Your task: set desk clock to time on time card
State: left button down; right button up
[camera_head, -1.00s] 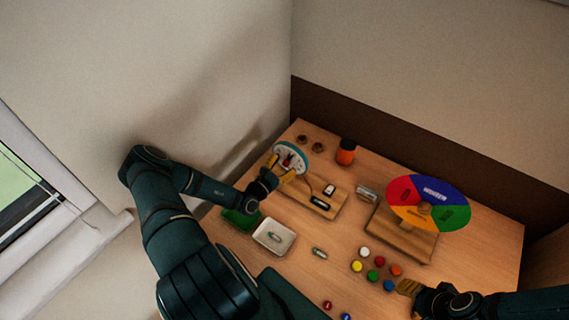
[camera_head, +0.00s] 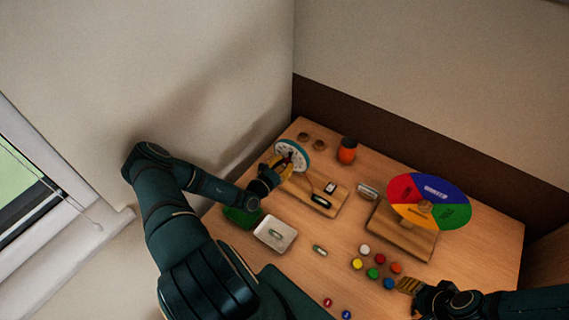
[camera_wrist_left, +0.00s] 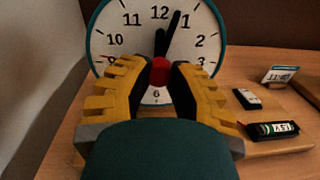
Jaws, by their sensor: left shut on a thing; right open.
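The desk clock (camera_head: 296,149) stands upright at the back left of the desk, with a white face and teal rim. In the left wrist view its face (camera_wrist_left: 131,40) shows black hands: one points close to 12, a longer one between 12 and 1. My left gripper (camera_head: 283,165) is at the clock's front, its yellow fingers shut on a red knob (camera_wrist_left: 160,73) at the face's middle. My right gripper (camera_head: 409,286) is open and empty at the front right.
A wooden base (camera_head: 326,209) before the clock carries a small white-and-black block (camera_wrist_left: 247,98) and a dark, green-labelled piece (camera_wrist_left: 272,130). A coloured disc (camera_head: 405,188) stands to the right.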

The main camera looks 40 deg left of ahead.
pick_arm(q)
jog(key=n, duration=0.3)
jog(key=shift+n, duration=0.3)
jog(key=n, duration=0.3)
jog(key=shift+a+n, duration=0.1)
jog(key=shift+n, duration=0.2)
jog(key=n, duration=0.4)
jog(key=shift+t+y, duration=0.3)
jog(key=shift+y, duration=0.1)
jog(key=n, duration=0.4)
jog(key=shift+n+y, duration=0.3)
jog(key=shift+n, duration=0.1)
jog(key=n, duration=0.7)
jog(key=shift+y+b, duration=0.3)
jog(key=shift+b, duration=0.1)
jog(key=n, duration=0.5)
jog(key=shift+y, duration=0.3)
jog(key=shift+n, duration=0.3)
